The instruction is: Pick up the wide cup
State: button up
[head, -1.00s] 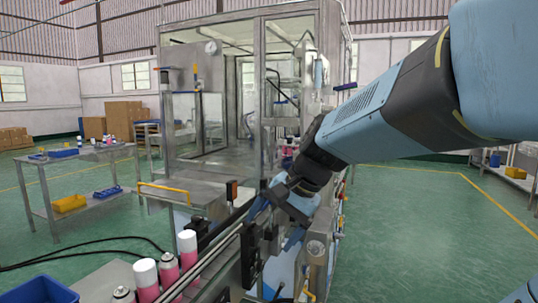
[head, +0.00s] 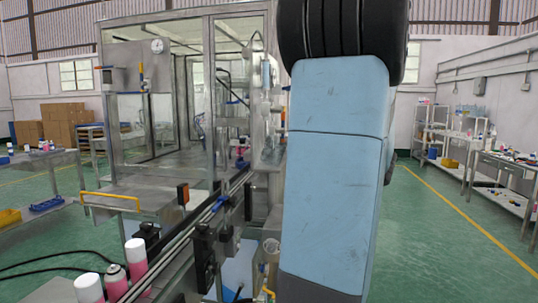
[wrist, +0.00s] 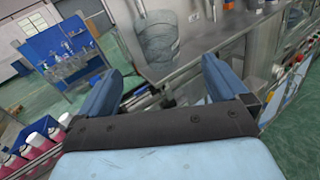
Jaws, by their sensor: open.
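A clear, wide, see-through cup (wrist: 157,38) shows at the top centre of the wrist view, on a steel surface. It looks like the wide cup, though its upper part is near the frame's edge. My gripper (wrist: 160,74) shows in the wrist view with its two blue fingers spread apart and nothing between them. The cup lies beyond the fingertips, apart from them, and roughly in line with the gap. In the head view my arm hides the gripper, and I cannot make out the cup there.
Pink cans with white caps (head: 135,262) stand along the conveyor (head: 172,255) at the lower left. The steel and glass machine (head: 160,120) stands behind them. A side table with yellow and blue bins (head: 47,203) is at the left. Open green floor (head: 440,235) lies to the right.

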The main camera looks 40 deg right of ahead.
aim_at(284, 150)
jog(key=x, duration=0.8)
jog(key=shift+f+x, duration=0.15)
jog(key=shift+x, duration=1.15)
jog(key=shift+f+x, duration=0.15)
jog(key=shift+x, duration=1.1)
jog(key=shift+a, duration=0.1)
jog(key=c, duration=1.1)
jog(key=shift+o, duration=0.2)
jog(key=shift+s, duration=0.1)
